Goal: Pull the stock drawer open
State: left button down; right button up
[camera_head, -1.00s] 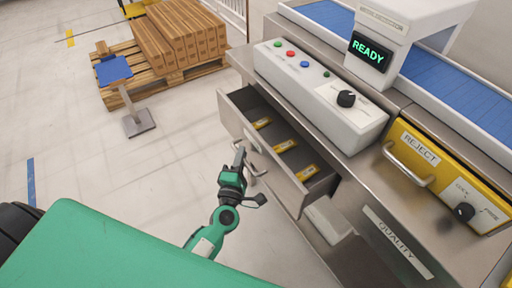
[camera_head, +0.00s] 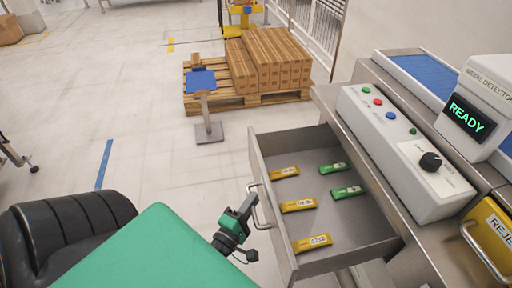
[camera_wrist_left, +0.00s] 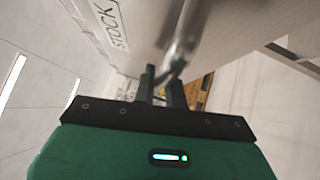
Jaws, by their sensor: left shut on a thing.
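The grey metal stock drawer (camera_head: 347,258) stands well out from the cabinet in the head view. Yellow packets (camera_head: 299,205) and green packets (camera_head: 347,191) lie on its floor. Its bar handle (camera_head: 259,207) is on the front face. My left gripper (camera_head: 250,203) is at this handle and shut on it. In the left wrist view the fingers (camera_wrist_left: 166,88) meet the blurred handle bar (camera_wrist_left: 183,42), beside the drawer front with its STOCK label (camera_wrist_left: 112,22). My right gripper is not in view.
A control box (camera_head: 405,150) with buttons and a knob sits on the cabinet above the drawer. The yellow REJECT bin (camera_head: 492,232) is at the right. A blue-topped stand (camera_head: 203,82) and a pallet of cartons (camera_head: 268,60) stand behind.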

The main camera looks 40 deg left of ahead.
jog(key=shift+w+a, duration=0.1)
pick_arm(q)
jog(key=c, duration=1.5)
grip_release()
jog(key=shift+o, duration=0.2)
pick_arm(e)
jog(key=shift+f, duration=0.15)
